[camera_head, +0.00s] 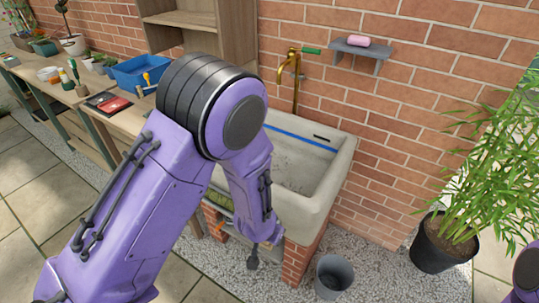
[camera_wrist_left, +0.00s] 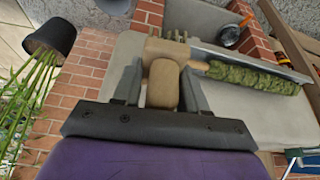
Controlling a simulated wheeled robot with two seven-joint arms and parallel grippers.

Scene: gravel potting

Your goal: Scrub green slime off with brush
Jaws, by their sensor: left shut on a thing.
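My left gripper (camera_wrist_left: 163,82) is shut on a wooden brush (camera_wrist_left: 164,68) in the left wrist view. The brush's pale bristles (camera_wrist_left: 168,36) point up in that picture, away from my wrist. A long, lumpy strip of green slime (camera_wrist_left: 258,79) lies to the right of the brush along the grey stone sink (camera_wrist_left: 250,112). The brush head is close to the strip's left end; I cannot tell whether they touch. In the head view my left arm covers part of the sink (camera_head: 329,187), and a bit of slime (camera_head: 219,200) shows beside the arm. My right gripper is not in view.
A brass tap (camera_head: 296,72) and a small shelf with pink soap (camera_head: 358,41) are on the brick wall. A grey bucket (camera_head: 334,274) stands on the gravel, with a potted bamboo (camera_head: 440,245) to its right. A blue tray (camera_head: 141,71) is on the bench at left.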

